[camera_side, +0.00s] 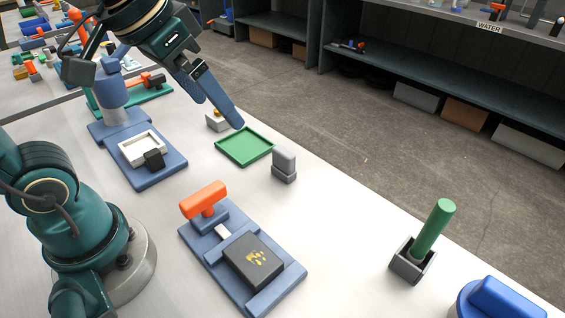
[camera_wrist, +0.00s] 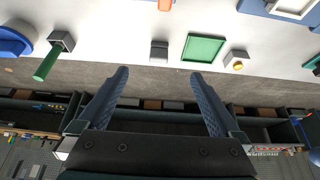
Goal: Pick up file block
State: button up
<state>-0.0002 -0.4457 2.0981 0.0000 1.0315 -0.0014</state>
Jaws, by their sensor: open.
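A small grey upright block (camera_side: 284,160) sits on a darker grey base on the white bench; it is the likeliest file block, though nothing labels it. It also shows in the wrist view (camera_wrist: 159,48), top centre, beyond the fingertips. My gripper (camera_side: 222,114) is open and empty, raised above the bench near the green tray, up and left of the grey block in the side view. Its two fingers (camera_wrist: 160,74) are spread wide in the wrist view, with floor showing between them.
A shallow green tray (camera_side: 245,157) lies beside the grey block, with a white box with a yellow-orange top (camera_side: 217,122) behind it. A blue fixture with an orange handle (camera_side: 204,199) stands nearer. A green rod (camera_side: 434,226) leans in a dark holder at right.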

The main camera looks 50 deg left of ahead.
jog(key=w+g, duration=0.1)
jog(key=w, duration=0.6)
jog(key=g, duration=0.2)
send_near(284, 150)
jog(key=shift+g, duration=0.7)
jog(key=w+f, duration=0.1)
jog(key=f, duration=0.1)
jog(key=w+f, duration=0.1)
jog(key=shift+f, duration=0.4)
jog(key=shift+g, duration=0.4)
jog(key=shift+s+f, duration=0.15)
jog(key=shift+f, duration=3.7)
grip_shut()
jog(key=shift+r, duration=0.1)
